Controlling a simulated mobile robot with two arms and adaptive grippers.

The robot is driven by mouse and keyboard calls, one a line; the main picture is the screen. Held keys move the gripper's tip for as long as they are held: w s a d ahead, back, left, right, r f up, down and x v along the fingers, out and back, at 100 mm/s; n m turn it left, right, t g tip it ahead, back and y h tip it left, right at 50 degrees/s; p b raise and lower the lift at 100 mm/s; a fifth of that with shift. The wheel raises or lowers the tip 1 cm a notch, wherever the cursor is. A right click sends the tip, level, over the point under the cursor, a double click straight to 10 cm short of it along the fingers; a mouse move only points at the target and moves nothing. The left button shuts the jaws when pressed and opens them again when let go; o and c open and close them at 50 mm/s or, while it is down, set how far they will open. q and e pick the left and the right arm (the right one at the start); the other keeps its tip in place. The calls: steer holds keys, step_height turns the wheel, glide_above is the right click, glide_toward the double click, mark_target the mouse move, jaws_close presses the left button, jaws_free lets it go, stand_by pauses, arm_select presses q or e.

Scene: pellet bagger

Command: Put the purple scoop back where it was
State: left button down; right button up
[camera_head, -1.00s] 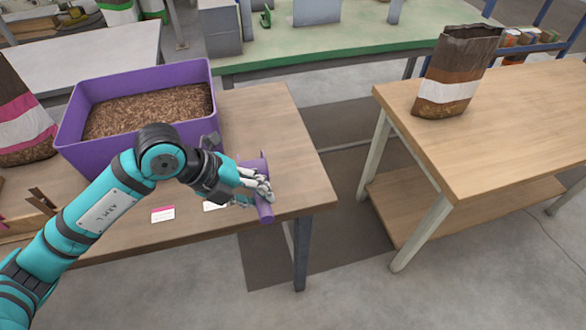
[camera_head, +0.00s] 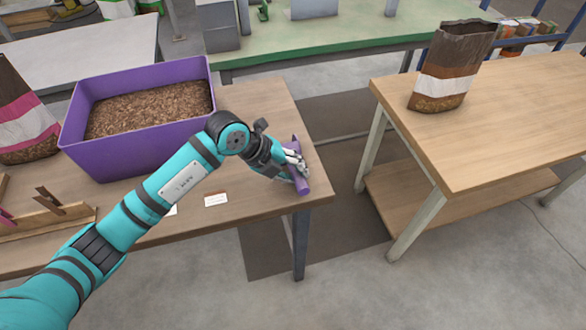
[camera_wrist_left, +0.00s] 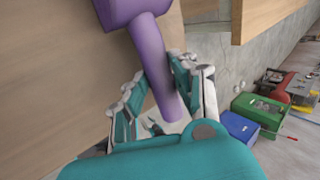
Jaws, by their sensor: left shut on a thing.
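The purple scoop (camera_head: 301,184) is in my left gripper (camera_head: 297,163) at the right end of the wooden table in the head view. My left gripper is shut on its handle; in the left wrist view the handle (camera_wrist_left: 152,62) runs between the fingers (camera_wrist_left: 150,105). The scoop's wider part (camera_wrist_left: 118,10) is cut off at the top of that view. I cannot tell whether the scoop touches the tabletop. My right gripper is not in view.
A purple bin (camera_head: 140,148) of brown pellets stands left of my gripper. A white label card (camera_head: 216,199) and a wooden rack (camera_head: 50,222) lie near the front edge. An open bag (camera_head: 447,88) stands on the right table (camera_head: 500,125). A floor gap separates the tables.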

arm_select(q)
steer(key=c, duration=1.1)
jaws_free()
steer(key=shift+o, duration=0.2)
steer(key=shift+r, duration=0.1)
steer(key=b+v, duration=0.1)
steer(key=v, duration=1.1)
